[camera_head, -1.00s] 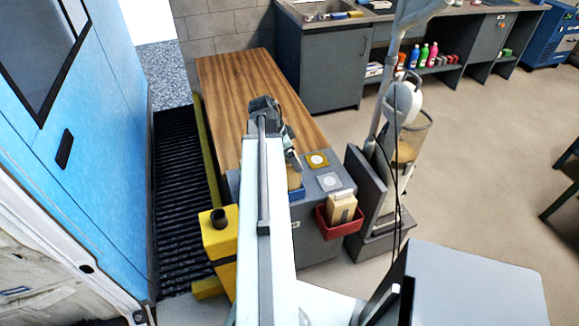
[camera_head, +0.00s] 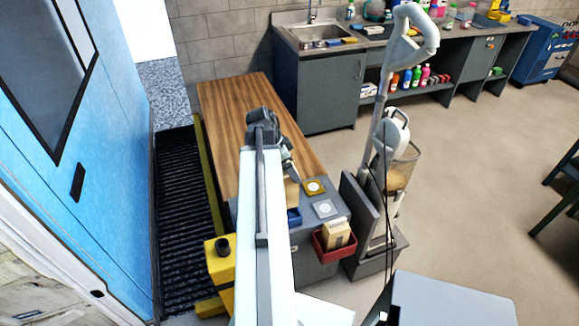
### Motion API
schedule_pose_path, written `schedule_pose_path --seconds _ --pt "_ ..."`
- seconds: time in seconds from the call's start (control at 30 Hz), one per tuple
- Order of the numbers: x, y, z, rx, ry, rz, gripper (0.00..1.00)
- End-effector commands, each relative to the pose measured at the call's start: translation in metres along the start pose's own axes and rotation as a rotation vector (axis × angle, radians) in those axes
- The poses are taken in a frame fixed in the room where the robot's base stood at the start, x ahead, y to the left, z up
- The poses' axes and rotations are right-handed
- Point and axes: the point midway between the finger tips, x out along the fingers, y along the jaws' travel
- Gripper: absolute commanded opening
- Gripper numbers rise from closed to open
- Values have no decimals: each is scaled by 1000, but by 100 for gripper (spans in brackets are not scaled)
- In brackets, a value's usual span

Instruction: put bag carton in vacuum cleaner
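The vacuum cleaner (camera_head: 392,150) is a pale upright machine with a tall handle and a clear, tan-tinted bin (camera_head: 402,168). It stands upright on a dark stand right of the grey cabinet. My gripper (camera_head: 289,172) is over the cabinet's left part, left of and apart from the vacuum cleaner. A tan carton (camera_head: 291,193), apparently the bag carton, hangs below the gripper, just above a blue tray (camera_head: 294,217). The gripper appears shut on it; my arm hides part of the carton and the fingers are small.
A red bin (camera_head: 326,254) with another tan carton (camera_head: 336,234) hangs on the cabinet front (camera_head: 312,271). A wooden table (camera_head: 235,105) is behind. Open floor (camera_head: 460,200) lies to the right.

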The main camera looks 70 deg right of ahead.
Motion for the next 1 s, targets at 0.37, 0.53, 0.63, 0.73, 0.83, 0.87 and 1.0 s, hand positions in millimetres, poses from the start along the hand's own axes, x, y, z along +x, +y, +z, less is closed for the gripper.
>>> schedule_pose_path --seconds 0.37,0.53,0.63,0.73,0.83,0.87,1.0 --pt "-48 0 -19 -1 0 0 22" --pt "-58 0 -23 -1 0 0 22" --pt "-55 0 -22 -1 0 0 22" --pt "-55 0 -22 -1 0 0 22" --pt "-44 0 -17 -1 0 0 22" --pt "-39 0 -15 -1 0 -1 22" --pt "-39 0 -15 -2 0 -1 22"
